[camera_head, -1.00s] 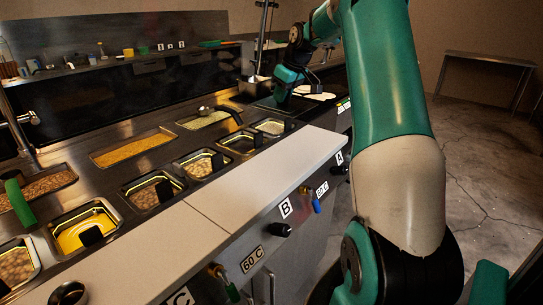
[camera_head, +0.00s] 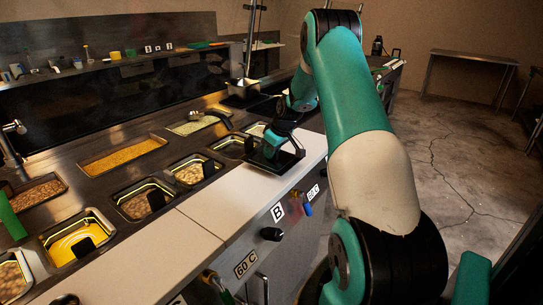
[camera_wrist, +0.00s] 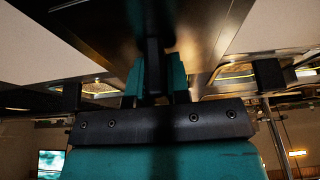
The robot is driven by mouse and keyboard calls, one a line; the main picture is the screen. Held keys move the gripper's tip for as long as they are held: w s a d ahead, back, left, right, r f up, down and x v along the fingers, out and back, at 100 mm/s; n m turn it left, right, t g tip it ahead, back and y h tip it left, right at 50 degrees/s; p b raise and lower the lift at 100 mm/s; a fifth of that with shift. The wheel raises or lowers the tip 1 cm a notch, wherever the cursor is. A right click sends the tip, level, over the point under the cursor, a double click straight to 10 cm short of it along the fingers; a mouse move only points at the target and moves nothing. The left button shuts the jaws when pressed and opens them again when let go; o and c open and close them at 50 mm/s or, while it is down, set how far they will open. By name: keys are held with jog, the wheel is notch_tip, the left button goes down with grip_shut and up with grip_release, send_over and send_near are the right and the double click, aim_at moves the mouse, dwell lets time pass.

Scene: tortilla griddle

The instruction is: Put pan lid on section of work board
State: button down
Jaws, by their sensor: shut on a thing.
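The pan lid (camera_head: 291,163) is a dark, flat, square plate with a dark handle, over the far part of the pale work board (camera_head: 215,197). My gripper (camera_head: 272,143) is shut on the lid's handle from above. In the wrist view the dark lid (camera_wrist: 110,15) fills the top middle, and my gripper (camera_wrist: 154,75) pinches the upright handle. Pale board surface shows on both sides of the lid there. I cannot tell whether the lid touches the board. A seam splits the board into sections; the lid is over the section beyond the seam.
Several food wells, such as a yellow-sauce tray (camera_head: 76,238) and a bean tray (camera_head: 145,200), line the board's left side. A ladle (camera_head: 212,113) rests farther back. Knobs (camera_head: 271,234) stick out of the counter front. The board nearer me is clear.

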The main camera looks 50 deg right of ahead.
jog(key=shift+f, duration=1.15)
jog(key=shift+f, duration=0.1)
jog(key=c, duration=1.1)
grip_release()
jog(key=b+v, duration=0.2)
jog(key=v, duration=1)
jog(key=a+r+n+g+y, duration=0.15)
jog(key=a+r, duration=0.25)
jog(key=a, duration=1)
jog(key=a+r+n+y, duration=0.1)
jog(key=a+r+n, duration=0.15)
jog(key=a, duration=1.15)
jog(key=s+a+r+n+g+y, duration=0.1)
jog(key=s+a+n+g, duration=0.1)
jog(key=s+a, duration=1.7)
jog(key=s+g, duration=0.1)
jog(key=s, duration=0.3)
jog(key=shift+s+a+r, duration=0.35)
jog(key=shift+s+a, duration=0.05)
